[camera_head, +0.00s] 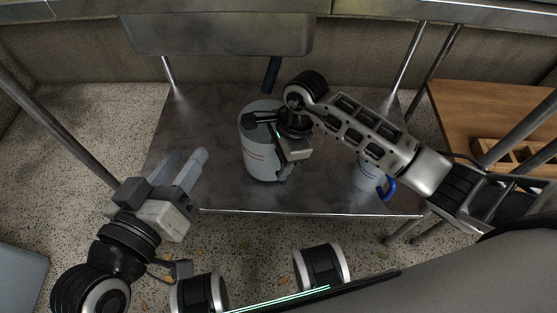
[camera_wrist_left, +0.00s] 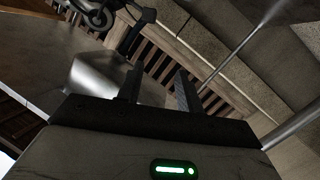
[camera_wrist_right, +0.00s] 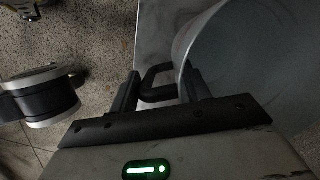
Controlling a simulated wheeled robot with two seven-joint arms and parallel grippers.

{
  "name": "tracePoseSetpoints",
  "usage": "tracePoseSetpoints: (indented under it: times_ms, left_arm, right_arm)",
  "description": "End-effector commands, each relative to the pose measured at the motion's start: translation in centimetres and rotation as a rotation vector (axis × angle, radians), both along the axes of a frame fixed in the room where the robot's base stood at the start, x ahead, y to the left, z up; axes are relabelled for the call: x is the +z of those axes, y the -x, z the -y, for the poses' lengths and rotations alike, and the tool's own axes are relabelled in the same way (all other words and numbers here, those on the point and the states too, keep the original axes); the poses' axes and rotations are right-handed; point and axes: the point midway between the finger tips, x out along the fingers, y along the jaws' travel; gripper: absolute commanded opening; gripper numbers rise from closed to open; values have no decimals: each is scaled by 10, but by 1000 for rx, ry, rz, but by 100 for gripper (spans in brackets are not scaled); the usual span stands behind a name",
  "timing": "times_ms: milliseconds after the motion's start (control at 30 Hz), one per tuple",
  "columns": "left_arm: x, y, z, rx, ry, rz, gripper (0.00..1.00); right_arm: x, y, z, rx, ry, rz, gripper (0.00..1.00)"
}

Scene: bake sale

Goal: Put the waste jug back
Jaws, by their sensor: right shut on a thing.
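The waste jug (camera_head: 257,158) is a grey cylinder with red lettering and a dark handle. It is upright over the lower metal shelf in the head view; I cannot tell whether its base touches the shelf. My right gripper (camera_head: 287,172) is at the jug's right side. In the right wrist view, the jug's pale wall (camera_wrist_right: 255,60) fills the right side and its dark handle (camera_wrist_right: 158,84) lies between the fingers, which are shut on it. My left gripper (camera_head: 192,172) is empty at the shelf's front left; its fingers stand apart in the left wrist view (camera_wrist_left: 158,88).
The metal shelf (camera_head: 215,195) has free room left of the jug. A pale blue jug with a blue handle (camera_head: 390,188) stands on the shelf to the right, under my right forearm. A sink basin (camera_head: 215,35) hangs above, with a dark pipe (camera_head: 271,75). Metal legs (camera_head: 408,60) flank the shelf.

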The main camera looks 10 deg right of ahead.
Motion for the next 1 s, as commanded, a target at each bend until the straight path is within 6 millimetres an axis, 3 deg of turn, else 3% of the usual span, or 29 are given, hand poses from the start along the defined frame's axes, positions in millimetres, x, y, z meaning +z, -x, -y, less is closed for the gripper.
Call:
tracePoseSetpoints:
  times_ms: [67, 500, 533, 600, 867, 1000]
  left_arm:
    - [-3, 0, 2, -4, 42, 8, 36]
    - [1, 0, 3, -9, 70, 10, 36]
    - [2, 0, 3, -9, 70, 11, 36]
    - [2, 0, 3, -9, 69, 10, 36]
    - [3, 0, 3, -8, 68, 11, 36]
    - [9, -1, 2, -5, 49, 16, 36]
  right_arm:
    - [-14, -1, -2, 2, -3, 4, 0]
    - [-17, -2, -1, 4, -1, 6, 0]
    - [-16, -1, -1, 3, 0, 4, 56]
    - [-16, -1, -1, 3, 0, 4, 69]
    - [-15, -1, -1, 3, -2, 5, 69]
    - [-1, -2, 1, 2, -1, 7, 69]
